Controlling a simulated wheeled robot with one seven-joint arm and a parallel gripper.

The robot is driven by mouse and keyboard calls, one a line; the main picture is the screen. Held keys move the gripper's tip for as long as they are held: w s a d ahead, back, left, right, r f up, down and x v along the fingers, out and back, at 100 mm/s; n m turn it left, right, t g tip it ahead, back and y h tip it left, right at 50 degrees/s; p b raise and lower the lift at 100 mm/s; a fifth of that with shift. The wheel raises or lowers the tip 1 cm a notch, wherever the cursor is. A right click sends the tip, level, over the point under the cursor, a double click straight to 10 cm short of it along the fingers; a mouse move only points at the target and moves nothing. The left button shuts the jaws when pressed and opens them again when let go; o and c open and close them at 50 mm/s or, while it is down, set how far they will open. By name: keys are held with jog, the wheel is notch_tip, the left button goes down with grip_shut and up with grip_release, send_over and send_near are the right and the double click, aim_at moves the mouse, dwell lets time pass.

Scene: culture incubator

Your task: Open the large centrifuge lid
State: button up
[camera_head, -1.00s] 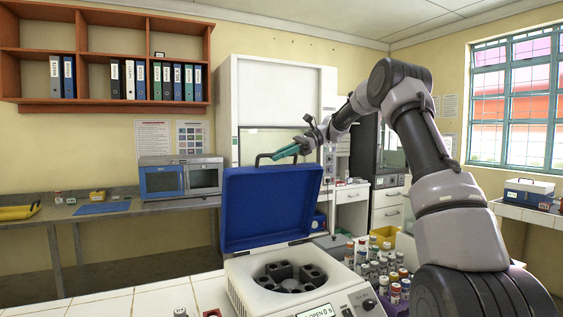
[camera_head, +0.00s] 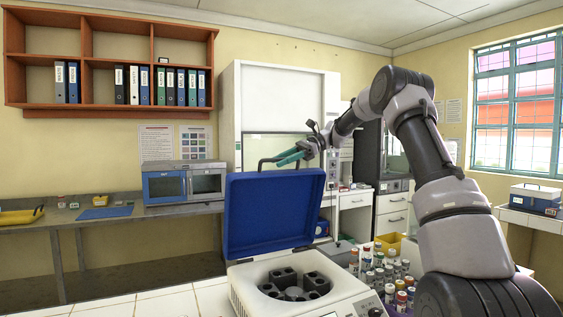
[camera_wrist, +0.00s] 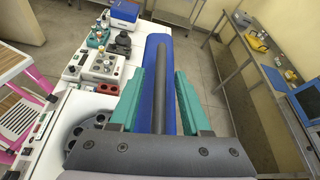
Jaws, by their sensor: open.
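The large centrifuge (camera_head: 315,300) stands on the white tiled bench, its rotor bowl (camera_head: 295,283) showing. Its blue lid (camera_head: 268,210) stands up, roughly upright, hinged at the back of the body. A dark bar handle (camera_head: 264,163) is on the lid's top edge. My gripper (camera_head: 290,157) is at this top edge, with green fingers. In the wrist view, the fingers (camera_wrist: 158,98) are apart, one on each side of the dark handle bar (camera_wrist: 160,75), with gaps visible. The blue lid also shows below them in the wrist view (camera_wrist: 153,50).
Several capped tubes (camera_head: 385,270) stand right of the centrifuge, below my arm. A microwave (camera_head: 184,182) sits on the side counter at the left. A white fume hood (camera_head: 280,95) stands behind the lid. A blue-and-white box (camera_head: 535,197) is at the far right.

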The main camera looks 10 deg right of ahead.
jog(key=v, duration=1)
jog(key=shift+w+d+r, duration=0.1)
jog(key=shift+d, duration=0.25)
jog(key=s+a+r+n+t+h, duration=0.15)
jog(key=s+h, duration=0.25)
jog(key=s, duration=0.5)
jog(key=s+a+r+n+t+h, duration=0.1)
jog(key=s+a+n+t+h, duration=0.15)
jog(key=s, duration=0.75)
jog(key=s+d+f+n+t+h, duration=0.2)
jog(key=s+d+f+t, duration=0.1)
jog(key=s, duration=0.7)
jog(key=s+d+f+n+t+h, duration=0.2)
jog(key=s+d+f+t, duration=0.1)
jog(key=s, duration=0.7)
jog(key=shift+s+d+f+n+h, duration=0.35)
jog(key=shift+d+f, duration=0.1)
jog(key=shift+f, duration=0.3)
